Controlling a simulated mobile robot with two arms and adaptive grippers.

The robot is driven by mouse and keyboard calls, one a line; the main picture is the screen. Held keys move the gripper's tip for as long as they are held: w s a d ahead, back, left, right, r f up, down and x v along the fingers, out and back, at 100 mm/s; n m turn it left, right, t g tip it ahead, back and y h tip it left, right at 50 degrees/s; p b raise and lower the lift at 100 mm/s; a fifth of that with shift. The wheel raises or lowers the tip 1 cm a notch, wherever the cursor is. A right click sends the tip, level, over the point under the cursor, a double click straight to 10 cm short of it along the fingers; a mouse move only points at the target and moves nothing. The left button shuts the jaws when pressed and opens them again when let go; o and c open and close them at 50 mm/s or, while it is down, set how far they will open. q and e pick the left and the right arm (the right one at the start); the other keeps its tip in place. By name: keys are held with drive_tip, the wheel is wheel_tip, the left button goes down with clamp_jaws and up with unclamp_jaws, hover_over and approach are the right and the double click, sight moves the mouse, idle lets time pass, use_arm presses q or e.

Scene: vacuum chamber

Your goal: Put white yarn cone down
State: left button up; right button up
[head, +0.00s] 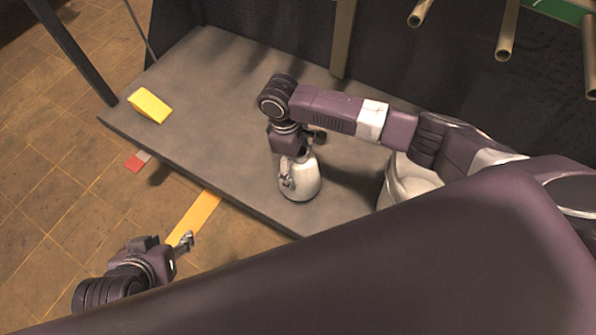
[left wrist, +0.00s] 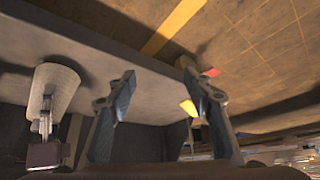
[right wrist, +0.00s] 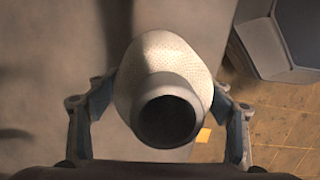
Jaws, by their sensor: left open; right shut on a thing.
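The white yarn cone (head: 303,181) is upright at the front edge area of the grey table (head: 222,75). My right gripper (head: 287,178) is shut on it from above. In the right wrist view the cone (right wrist: 165,62) sits between the two fingers, its dark round top opening facing the camera. The cone (left wrist: 58,84) also shows at the left of the left wrist view. Whether its base touches the table is hard to tell. My left gripper (head: 184,245) is open and empty, off the table's front edge; its spread fingers (left wrist: 160,95) show in its wrist view.
A yellow wedge-shaped block (head: 149,105) lies at the table's far left corner. A second whitish rounded object (head: 408,181) stands right of the cone, partly hidden by my arm. Metal pegs (head: 507,35) stick out at the upper right. The table's left middle is clear.

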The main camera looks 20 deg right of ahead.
wheel_tip(320, 180, down, 3)
drive_tip(key=shift+r+b, duration=0.1)
drive_tip(key=shift+b, duration=0.35)
drive_tip(key=o, duration=1.7)
drive_tip(key=shift+c, duration=0.2)
use_arm(q)
drive_tip(key=w+d+r+t, duration=0.1)
drive_tip(key=w+r+t, duration=0.1)
drive_tip(key=w, duration=0.3)
drive_tip(key=shift+w+d+r+t+h, duration=0.2)
drive_tip(key=shift+d+r+t+h, duration=0.15)
drive_tip(key=shift+r, duration=0.35)
